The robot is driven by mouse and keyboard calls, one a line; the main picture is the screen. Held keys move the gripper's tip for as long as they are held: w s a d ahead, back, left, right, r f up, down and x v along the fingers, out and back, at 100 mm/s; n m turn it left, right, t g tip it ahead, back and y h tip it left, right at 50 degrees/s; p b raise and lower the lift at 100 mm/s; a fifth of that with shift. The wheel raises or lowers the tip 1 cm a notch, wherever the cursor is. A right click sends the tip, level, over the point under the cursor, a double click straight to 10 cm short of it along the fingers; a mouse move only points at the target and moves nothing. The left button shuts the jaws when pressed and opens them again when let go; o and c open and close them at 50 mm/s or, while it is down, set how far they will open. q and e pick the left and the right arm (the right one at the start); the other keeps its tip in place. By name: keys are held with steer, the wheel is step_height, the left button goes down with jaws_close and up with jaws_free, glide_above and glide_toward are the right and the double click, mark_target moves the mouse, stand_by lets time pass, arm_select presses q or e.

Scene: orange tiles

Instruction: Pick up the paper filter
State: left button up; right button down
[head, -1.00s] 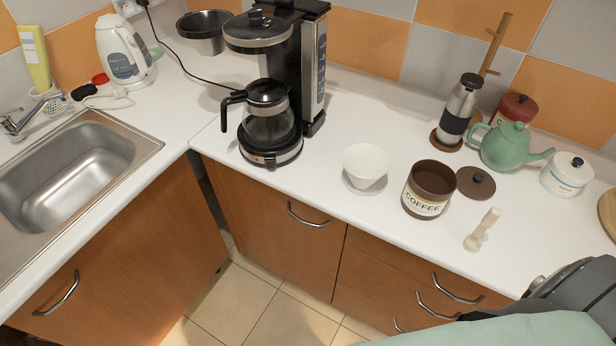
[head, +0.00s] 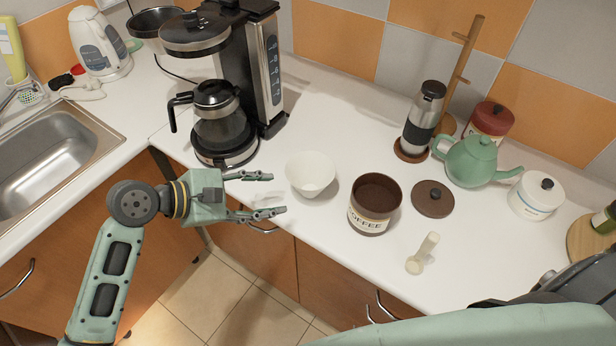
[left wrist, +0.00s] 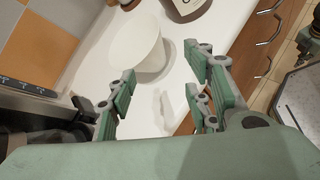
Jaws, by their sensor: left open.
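The paper filter (head: 311,174) is a white cone-shaped cup standing on the counter, between the coffee maker and the coffee canister. It also shows in the left wrist view (left wrist: 136,45), beyond my fingers and nearer the left finger. My left gripper (head: 277,194) is open and empty, just left of the filter in the head view, with its fingers pointing right toward it. The left gripper's fingers also show in the left wrist view (left wrist: 160,88). They look apart from the filter. My right gripper is not visible; only part of my own body shows at the lower right.
The coffee maker (head: 200,35) with its glass jug (head: 220,119) stands behind and left of my gripper. The open coffee canister (head: 374,204), its lid (head: 433,199) and a pale scoop (head: 422,253) are to the right. A green teapot (head: 473,160) stands further right.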

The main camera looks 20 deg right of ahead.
mark_target(303, 188)
arm_select(q)
steer(key=shift+n+h, duration=0.3)
steer(key=shift+n, duration=0.4)
steer(key=d, duration=0.2)
steer(key=w+d+p, duration=0.1)
steer(key=d, duration=0.4)
steer(key=shift+w+f, duration=0.25)
steer(key=shift+f, duration=0.15)
steer(key=x, duration=0.1)
steer(key=p+x, duration=0.1)
steer(key=x, duration=0.2)
steer(key=shift+s+d+f+p, duration=0.15)
steer(key=shift+s+f+p, duration=0.2)
steer(key=shift+s, duration=0.05)
steer(key=shift+d+f, duration=0.2)
steer(key=shift+d, duration=0.1)
steer(key=shift+w+d+f, duration=0.1)
steer(key=shift+d, duration=0.05)
steer(key=c, duration=1)
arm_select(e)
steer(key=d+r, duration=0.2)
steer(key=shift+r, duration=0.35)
arm_select(q)
steer(key=shift+c, duration=0.4)
